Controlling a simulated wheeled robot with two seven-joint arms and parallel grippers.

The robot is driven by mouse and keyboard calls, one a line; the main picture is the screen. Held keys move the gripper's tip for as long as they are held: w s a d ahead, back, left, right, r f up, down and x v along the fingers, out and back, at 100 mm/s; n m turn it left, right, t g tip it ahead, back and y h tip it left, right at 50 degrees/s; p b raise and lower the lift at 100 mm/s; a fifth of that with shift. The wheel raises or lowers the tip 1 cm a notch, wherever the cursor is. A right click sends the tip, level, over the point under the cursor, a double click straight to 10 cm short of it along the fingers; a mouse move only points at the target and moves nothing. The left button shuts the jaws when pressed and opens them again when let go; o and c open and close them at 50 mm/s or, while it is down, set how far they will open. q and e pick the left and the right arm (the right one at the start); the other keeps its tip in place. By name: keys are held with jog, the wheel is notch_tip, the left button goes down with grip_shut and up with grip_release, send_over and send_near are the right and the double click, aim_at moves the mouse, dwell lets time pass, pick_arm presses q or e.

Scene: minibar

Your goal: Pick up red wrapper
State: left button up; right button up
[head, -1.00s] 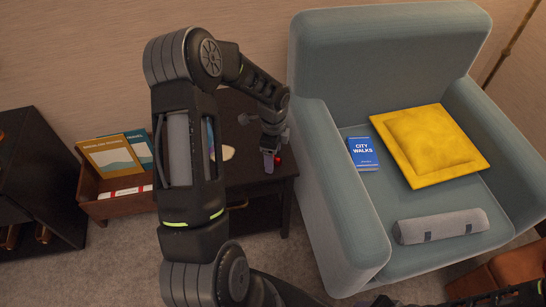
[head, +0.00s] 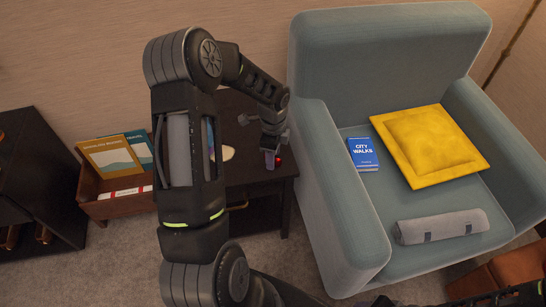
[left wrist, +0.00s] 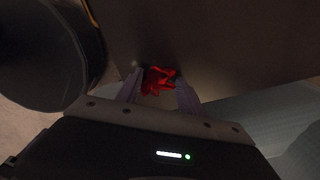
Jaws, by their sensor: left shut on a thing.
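The red wrapper (left wrist: 158,80) is crumpled and sits between the two fingers of my left gripper (left wrist: 158,92) in the left wrist view. The fingers are shut on it. In the head view my left gripper (head: 270,158) points down at the right front corner of the dark side table, and only a small red bit of the wrapper (head: 278,161) shows beside the fingertips. I cannot tell whether the wrapper still touches the tabletop. My right gripper is not in view.
The dark side table (head: 245,172) is partly hidden by my left arm. The blue-grey armchair (head: 345,215) stands close on the right, holding a yellow cushion (head: 428,143), a blue book (head: 363,153) and a grey roll (head: 440,226). A wooden box (head: 125,207) with books lies left.

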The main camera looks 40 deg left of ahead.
pick_arm(q)
jog(key=c, duration=0.5)
notch_tip(320, 180, up, 10)
jog(key=shift+p, duration=0.6)
dwell(0.5)
